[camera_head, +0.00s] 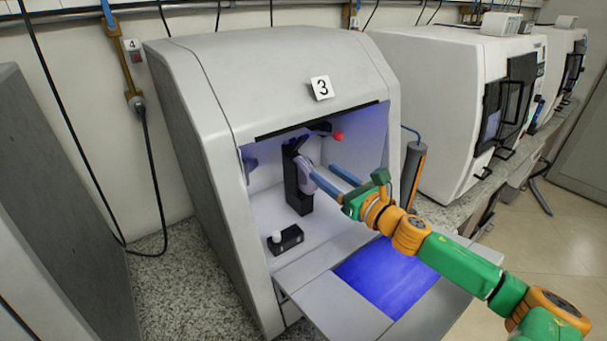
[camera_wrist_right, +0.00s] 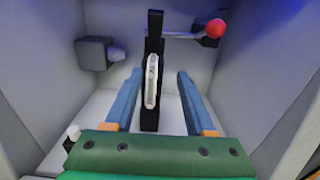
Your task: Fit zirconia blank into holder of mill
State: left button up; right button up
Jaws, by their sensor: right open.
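The mill marked 3 (camera_head: 280,75) stands open in the head view. Inside it is an upright black holder (camera_head: 300,203), which also shows in the right wrist view (camera_wrist_right: 151,122). The white zirconia blank (camera_head: 305,177) is upright at the holder. In the wrist view the blank (camera_wrist_right: 151,82) shows nearly edge-on against the black holder; whether it is fully seated I cannot tell. My right gripper (camera_head: 321,171) reaches into the mill with its blue fingers spread. The blank and holder lie between the fingers, with gaps on both sides (camera_wrist_right: 160,74). My left gripper is out of view.
A red-knobbed lever (camera_wrist_right: 215,28) is at the upper right of the chamber, and a grey fixture (camera_wrist_right: 97,53) on its left side. A black block with a white knob (camera_head: 286,240) is on the chamber floor. The lowered door (camera_head: 340,313) lies below my right arm.

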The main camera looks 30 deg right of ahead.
aim_at(310, 165)
jog(key=w, duration=0.1)
jog(key=w+a+p, duration=0.1)
jog(key=w, duration=0.1)
jog(key=w+p, duration=0.1)
jog(key=w, duration=0.1)
jog(key=shift+a+r, duration=0.35)
jog(key=shift+a, duration=0.05)
jog(key=shift+w, duration=0.2)
jog(key=shift+s+d+f, duration=0.15)
jog(key=shift+d, duration=0.1)
jog(key=shift+a, duration=0.1)
grip_shut()
dwell(0.5)
